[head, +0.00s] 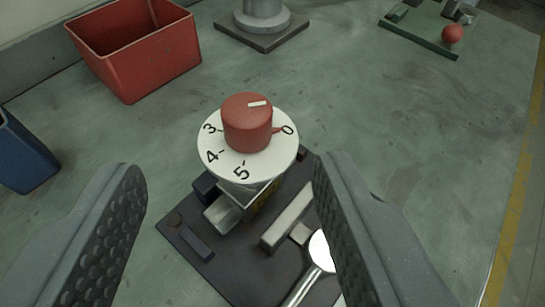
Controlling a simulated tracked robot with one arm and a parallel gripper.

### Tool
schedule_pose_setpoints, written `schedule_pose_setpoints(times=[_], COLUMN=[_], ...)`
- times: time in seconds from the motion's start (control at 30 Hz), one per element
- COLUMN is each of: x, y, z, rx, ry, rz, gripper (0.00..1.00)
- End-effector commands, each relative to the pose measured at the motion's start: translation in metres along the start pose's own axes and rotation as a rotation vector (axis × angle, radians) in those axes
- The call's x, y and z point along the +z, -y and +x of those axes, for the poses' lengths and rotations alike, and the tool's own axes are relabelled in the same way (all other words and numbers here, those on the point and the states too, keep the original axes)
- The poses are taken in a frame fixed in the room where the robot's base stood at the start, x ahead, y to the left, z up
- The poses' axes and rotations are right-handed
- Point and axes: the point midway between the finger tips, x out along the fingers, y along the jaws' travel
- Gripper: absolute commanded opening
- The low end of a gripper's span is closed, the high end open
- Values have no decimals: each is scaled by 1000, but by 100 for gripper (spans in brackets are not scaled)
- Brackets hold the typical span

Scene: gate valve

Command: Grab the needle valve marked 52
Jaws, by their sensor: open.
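A red knob (247,122) with a white pointer line stands on a round white dial (222,168). The dial shows the numbers 0, 3, 4 and 5. I cannot read a 52 anywhere. Below the dial, a metal valve body (224,214) and a partly hidden yellowish patch sit over a dark base plate (232,272). My gripper (232,172) is open and empty. Its two fingers are at the left and right in the picture, with the dial and knob showing between and beyond their tips. Neither finger visibly touches the knob.
A silver round-ended part (321,251) and a metal bar (287,216) lie near the right finger, partly hidden. A red bin (160,62), a grey pedestal (264,22), a blue bin (22,158) and a green plate (420,36) with a red ball (452,34) stand around. Floor right is clear.

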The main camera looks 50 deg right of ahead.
Motion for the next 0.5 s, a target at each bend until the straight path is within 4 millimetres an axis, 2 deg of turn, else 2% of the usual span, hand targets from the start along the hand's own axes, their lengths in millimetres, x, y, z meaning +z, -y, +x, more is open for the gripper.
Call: schedule_pose_setpoints(times=[0.3,0.5], x=[1,2], y=[1,1], z=[41,56], rx=[-2,-2], ry=[1,3], rz=[-1,-1], gripper=[52,52])
